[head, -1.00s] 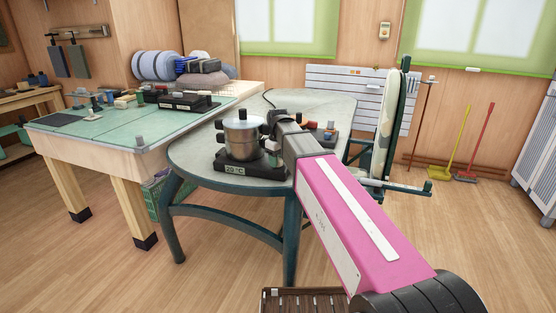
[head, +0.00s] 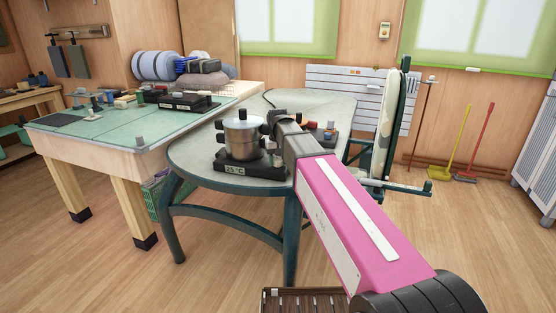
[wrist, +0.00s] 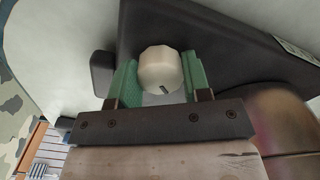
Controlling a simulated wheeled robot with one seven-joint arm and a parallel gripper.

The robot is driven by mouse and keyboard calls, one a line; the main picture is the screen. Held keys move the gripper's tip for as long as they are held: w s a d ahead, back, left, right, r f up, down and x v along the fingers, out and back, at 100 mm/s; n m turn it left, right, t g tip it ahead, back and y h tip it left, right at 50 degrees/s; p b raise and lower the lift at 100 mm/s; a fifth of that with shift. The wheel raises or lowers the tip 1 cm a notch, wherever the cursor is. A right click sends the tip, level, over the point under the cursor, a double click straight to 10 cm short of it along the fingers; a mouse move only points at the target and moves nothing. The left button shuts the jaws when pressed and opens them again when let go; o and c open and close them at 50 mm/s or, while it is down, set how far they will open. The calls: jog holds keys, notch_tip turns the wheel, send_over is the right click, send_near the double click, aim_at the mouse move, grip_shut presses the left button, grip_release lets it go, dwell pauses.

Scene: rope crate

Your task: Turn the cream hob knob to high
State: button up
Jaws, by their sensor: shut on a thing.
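The cream knob (wrist: 160,66) sits between the green-padded fingers of my gripper (wrist: 161,80) in the wrist view, with a pad against each side. A short dark mark shows at the knob's lower edge, a little right of its middle. The knob is beside the dark hob body (wrist: 225,50). In the head view the black hob (head: 222,160) stands on the grey table with a steel pot (head: 243,140) on it. Its front display (head: 236,170) shows a small temperature reading in °C. My arm hides the knob and fingertips in the head view.
The grey rounded table (head: 190,150) has small items right of my wrist. A green-topped workbench (head: 95,125) with several tools stands to the left. A tall padded board (head: 388,125) stands at the table's right.

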jog(key=shift+f+m, duration=0.15)
jog(key=shift+m, duration=0.35)
jog(key=m, duration=0.7)
jog(key=o, duration=0.9)
jog(key=n, duration=0.5)
jog(key=shift+n, duration=0.3)
